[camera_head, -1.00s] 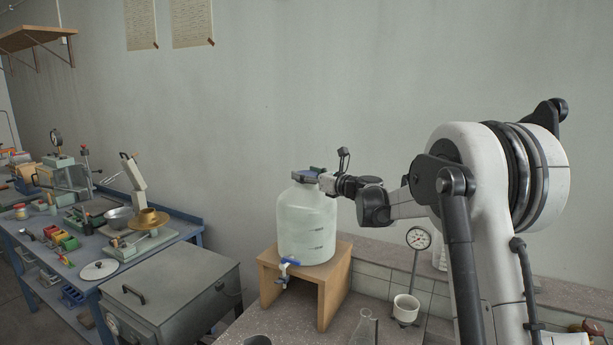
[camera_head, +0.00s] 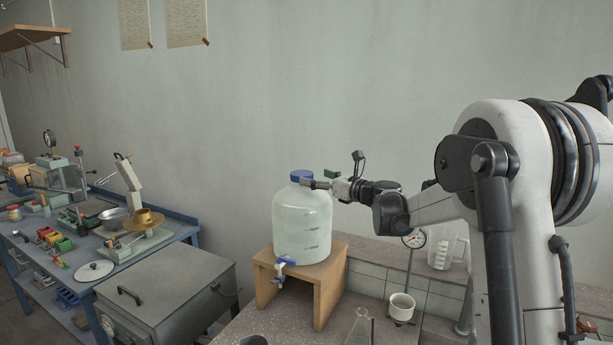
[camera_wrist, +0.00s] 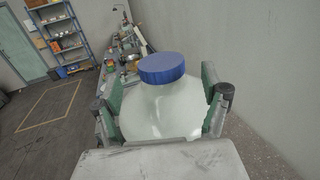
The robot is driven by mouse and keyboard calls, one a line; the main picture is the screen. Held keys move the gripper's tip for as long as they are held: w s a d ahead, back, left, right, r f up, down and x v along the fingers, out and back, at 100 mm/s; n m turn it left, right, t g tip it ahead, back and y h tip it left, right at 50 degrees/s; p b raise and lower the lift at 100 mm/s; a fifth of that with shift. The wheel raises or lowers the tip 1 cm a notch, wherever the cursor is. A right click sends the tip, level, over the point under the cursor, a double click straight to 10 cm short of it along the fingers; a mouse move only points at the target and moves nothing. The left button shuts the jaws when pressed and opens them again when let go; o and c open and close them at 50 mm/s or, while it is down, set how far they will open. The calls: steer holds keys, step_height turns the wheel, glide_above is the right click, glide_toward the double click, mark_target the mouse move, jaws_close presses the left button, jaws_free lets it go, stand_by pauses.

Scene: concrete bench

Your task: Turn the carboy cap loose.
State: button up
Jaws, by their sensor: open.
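The carboy (camera_head: 301,226) is a translucent white jug with a blue spigot (camera_head: 285,263) low on its front. It stands upright on a wooden stand (camera_head: 330,273). Its blue cap (camera_head: 301,176) sits on the neck; I cannot tell how tight it is. My gripper (camera_head: 310,184) is at the right of the neck, near the cap's lower edge. In the wrist view the cap (camera_wrist: 162,68) is ahead of my open gripper (camera_wrist: 162,98), whose fingers stand wide at either side of the carboy's shoulder (camera_wrist: 165,112). Nothing is between the fingertips.
A glass flask (camera_head: 360,328) is in front. A grey metal box (camera_head: 165,290) and a blue workbench (camera_head: 185,232) with tools are left. Space above the cap is clear.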

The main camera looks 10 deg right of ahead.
steer(key=shift+v, duration=2.65)
steer(key=s+a+f+n+g+h+b, duration=0.25)
steer(key=s+a+n, duration=0.35)
steer(key=s, duration=0.5)
steer(key=s+a+f+n+g+h+b, duration=0.1)
steer(key=s+a+f+n+g, duration=0.15)
steer(key=s+a+n, duration=0.5)
steer(key=s+d+f+n+g+h+b, duration=0.1)
steer(key=s+f+n, duration=0.3)
steer(key=s, duration=0.5)
steer(key=s+d+f+n+g+h, duration=0.1)
steer(key=s+d+f+n+h, duration=0.2)
steer(key=s, duration=0.7)
steer(key=s+d+f+n+h+b, duration=0.1)
steer(key=s+d+f+n+h, duration=0.1)
steer(key=s+f+n, duration=0.5)
steer(key=s+d+n, duration=0.1)
steer(key=s, duration=0.2)
steer(key=shift+n+g+b, duration=0.3)
steer(key=shift+n+g, duration=0.05)
steer(key=shift+g, duration=0.05)
